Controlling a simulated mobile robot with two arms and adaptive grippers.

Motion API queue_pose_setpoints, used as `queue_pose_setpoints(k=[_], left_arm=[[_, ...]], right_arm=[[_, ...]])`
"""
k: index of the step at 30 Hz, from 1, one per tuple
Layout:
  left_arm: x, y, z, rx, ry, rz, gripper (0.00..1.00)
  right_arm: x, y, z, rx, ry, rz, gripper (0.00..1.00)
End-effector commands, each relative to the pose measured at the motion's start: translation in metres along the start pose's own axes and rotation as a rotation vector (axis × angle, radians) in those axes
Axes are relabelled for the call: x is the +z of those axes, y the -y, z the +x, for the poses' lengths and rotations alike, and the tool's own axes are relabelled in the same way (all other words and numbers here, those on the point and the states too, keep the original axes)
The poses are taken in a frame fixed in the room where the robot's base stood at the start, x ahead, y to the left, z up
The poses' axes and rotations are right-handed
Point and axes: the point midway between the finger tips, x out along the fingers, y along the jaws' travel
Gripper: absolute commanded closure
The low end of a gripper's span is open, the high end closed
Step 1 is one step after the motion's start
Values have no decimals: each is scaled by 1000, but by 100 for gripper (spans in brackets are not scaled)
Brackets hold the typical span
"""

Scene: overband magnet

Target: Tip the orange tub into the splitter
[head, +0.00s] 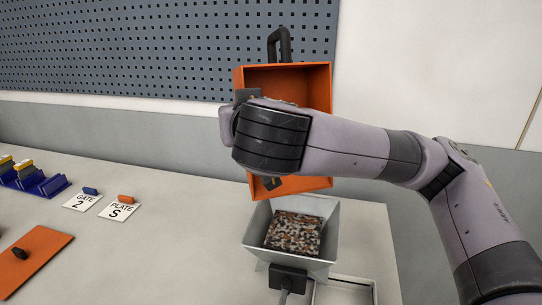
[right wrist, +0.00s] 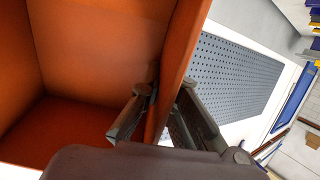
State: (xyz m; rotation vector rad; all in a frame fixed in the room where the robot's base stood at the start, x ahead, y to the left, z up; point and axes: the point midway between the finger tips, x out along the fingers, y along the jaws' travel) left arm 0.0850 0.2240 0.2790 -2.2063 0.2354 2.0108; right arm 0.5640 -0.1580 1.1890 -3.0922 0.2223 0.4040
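The orange tub (head: 300,82) is tipped on its side above the splitter, its open mouth facing me and a black handle at its top. Its inside also shows in the right wrist view (right wrist: 95,45), where the visible part looks empty. My right gripper (right wrist: 165,108) is closed on the tub's wall, one finger on each side. In the head view my right arm hides the tub's middle. The splitter's grey hopper (head: 331,235) stands below the tub and holds a heap of mixed brown, black and whitish bits (head: 294,233). My left gripper is not in view.
A white bench (head: 180,245) carries the cards "GATE 2" (head: 82,202) and "PLATE S" (head: 119,211), an orange plate with a black knob (head: 35,260) and blue holders (head: 45,185) at left. A grey pegboard (head: 150,50) is behind. A pale tray (head: 345,292) lies beside the hopper.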

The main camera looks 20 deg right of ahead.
Motion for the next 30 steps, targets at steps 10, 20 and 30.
queue_pose_setpoints(k=[10, 20, 30], left_arm=[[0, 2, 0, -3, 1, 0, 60], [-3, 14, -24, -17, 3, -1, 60], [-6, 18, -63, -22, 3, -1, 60]], right_arm=[[0, 0, 0, 0, -1, 0, 100], [1, 0, 14, 2, 129, -1, 100], [18, 1, 43, 2, 384, -8, 100]])
